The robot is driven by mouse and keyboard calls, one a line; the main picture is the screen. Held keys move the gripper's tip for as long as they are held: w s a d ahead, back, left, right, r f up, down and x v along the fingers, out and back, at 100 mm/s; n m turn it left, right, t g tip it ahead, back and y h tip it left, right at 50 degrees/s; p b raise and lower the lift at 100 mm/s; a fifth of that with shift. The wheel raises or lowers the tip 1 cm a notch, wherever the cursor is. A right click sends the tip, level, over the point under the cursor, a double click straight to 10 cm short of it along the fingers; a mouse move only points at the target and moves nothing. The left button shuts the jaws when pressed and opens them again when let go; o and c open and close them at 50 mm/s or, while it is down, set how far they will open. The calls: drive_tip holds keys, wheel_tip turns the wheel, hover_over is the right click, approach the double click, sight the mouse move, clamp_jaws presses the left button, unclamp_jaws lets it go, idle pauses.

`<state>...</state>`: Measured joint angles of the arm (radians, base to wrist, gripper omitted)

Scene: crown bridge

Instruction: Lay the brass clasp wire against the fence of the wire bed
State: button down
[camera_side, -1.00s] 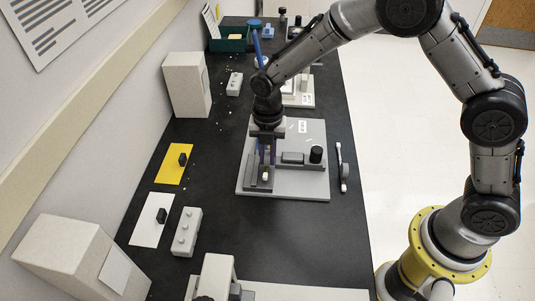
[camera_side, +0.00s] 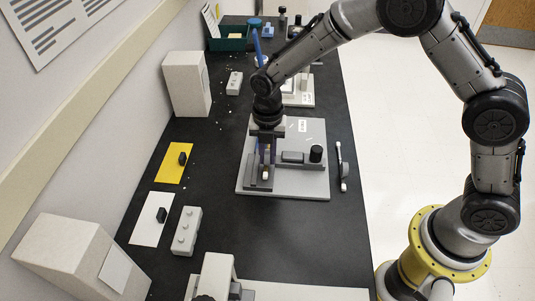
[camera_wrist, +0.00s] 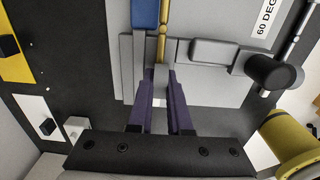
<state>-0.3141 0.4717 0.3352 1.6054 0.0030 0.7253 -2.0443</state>
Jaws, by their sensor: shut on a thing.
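The brass clasp wire (camera_wrist: 162,40) runs straight up the wrist view, with small bulges along it. Its near end meets a grey piece between the purple fingers of my gripper (camera_wrist: 159,98). My gripper is shut on the wire's near end, low over the grey wire bed (camera_wrist: 138,55). In the side view my gripper (camera_side: 266,158) points down at the left part of the grey plate (camera_side: 300,188). A raised strip beside the wire looks like the fence; whether the wire touches it I cannot tell.
A blue block (camera_wrist: 145,14) is left of the wire in the wrist view. A grey block and a black knob (camera_side: 316,154) stand right of my gripper on the plate. A yellow card (camera_side: 174,165) and a white card (camera_side: 150,225) lie left, with dark bench between.

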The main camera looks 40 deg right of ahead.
drive_tip(key=shift+f, duration=0.3)
drive_tip(key=c, duration=0.8)
unclamp_jaws()
drive_tip(key=shift+o, duration=0.2)
drive_tip(key=shift+a, duration=0.1)
wheel_tip(320, 180, up, 14)
drive_tip(key=shift+d, duration=0.2)
drive_tip(key=shift+s+f, duration=0.1)
